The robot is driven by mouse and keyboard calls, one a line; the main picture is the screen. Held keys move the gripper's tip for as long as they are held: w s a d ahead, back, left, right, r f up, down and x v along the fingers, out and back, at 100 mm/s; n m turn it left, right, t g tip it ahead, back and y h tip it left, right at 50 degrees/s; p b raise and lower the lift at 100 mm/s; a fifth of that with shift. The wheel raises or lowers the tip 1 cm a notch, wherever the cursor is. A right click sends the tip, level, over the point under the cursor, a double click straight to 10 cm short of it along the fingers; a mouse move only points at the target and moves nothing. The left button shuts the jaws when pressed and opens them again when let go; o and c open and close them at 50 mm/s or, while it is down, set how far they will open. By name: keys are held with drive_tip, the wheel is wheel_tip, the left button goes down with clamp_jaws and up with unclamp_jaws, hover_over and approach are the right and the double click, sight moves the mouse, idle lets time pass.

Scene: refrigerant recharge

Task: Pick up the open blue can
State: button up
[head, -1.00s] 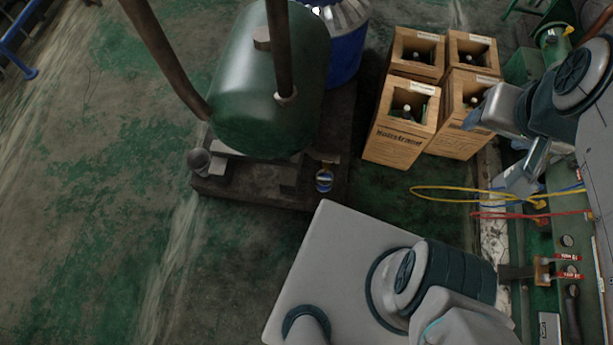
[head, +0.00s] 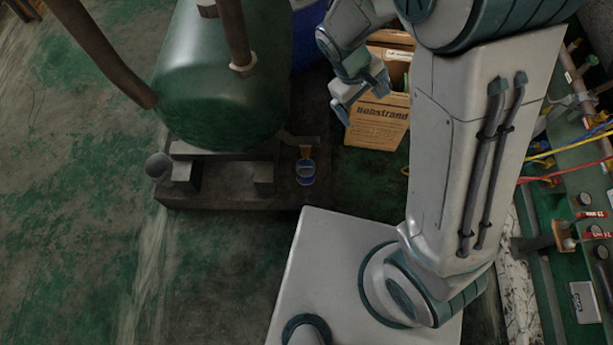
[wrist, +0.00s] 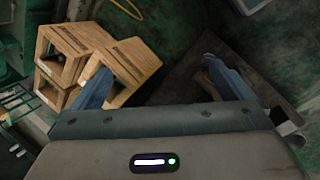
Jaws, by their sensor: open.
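The small blue can (head: 305,174) sits on the dark base slab, under the front right of the green tank, in the head view. Its top looks open, and a small tan part shows at its upper edge. My gripper (head: 352,103) is open and empty, above and to the right of the can, in front of a wooden crate. In the wrist view my gripper (wrist: 160,82) has its two blue-grey fingers wide apart with nothing between them. I cannot make out the can clearly in the wrist view.
The green tank (head: 222,85) on its slab (head: 220,197) has brown pipes rising from it. A blue drum (head: 308,40) stands behind it. Wooden crates (head: 377,125) with bottles stand to the right. Yellow and red hoses (head: 540,180) lie further right. The floor at left is clear.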

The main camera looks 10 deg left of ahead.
drive_tip(key=a+f+n+t+h+b, duration=0.1)
drive_tip(key=a+f+n+b, duration=0.25)
drive_tip(key=f, duration=0.55)
drive_tip(key=a+f+n+t+h+b, duration=0.1)
drive_tip(key=a+f+n+b, duration=0.2)
drive_tip(key=f, duration=0.7)
drive_tip(key=a+f+n+t+h+b, duration=0.1)
drive_tip(key=a+f+n+b, duration=0.15)
drive_tip(key=f+b, duration=0.45)
drive_tip(key=n+t+y+b, duration=0.4)
drive_tip(key=n+t+b, duration=0.5)
drive_tip(key=n+b, duration=0.4)
approach(300, 178)
drive_tip(key=w+n, duration=0.1)
drive_tip(key=b+x, duration=0.2)
drive_tip(key=x, duration=0.6)
drive_tip(key=shift+w+d+f, duration=0.1)
drive_tip(key=shift+d, duration=0.15)
drive_tip(key=b+x, duration=0.1)
drive_tip(key=x, duration=0.1)
drive_tip(key=f+b+x, duration=0.1)
drive_tip(key=x, duration=0.1)
drive_tip(key=shift+w+d+b, duration=0.1)
drive_tip(key=shift+d+b, duration=0.15)
drive_tip(key=shift+b, duration=0.15)
drive_tip(key=shift+w, duration=0.35)
drive_tip(key=c, duration=1.3)
drive_tip(key=shift+o, duration=0.2)
drive_tip(key=shift+r, duration=0.2)
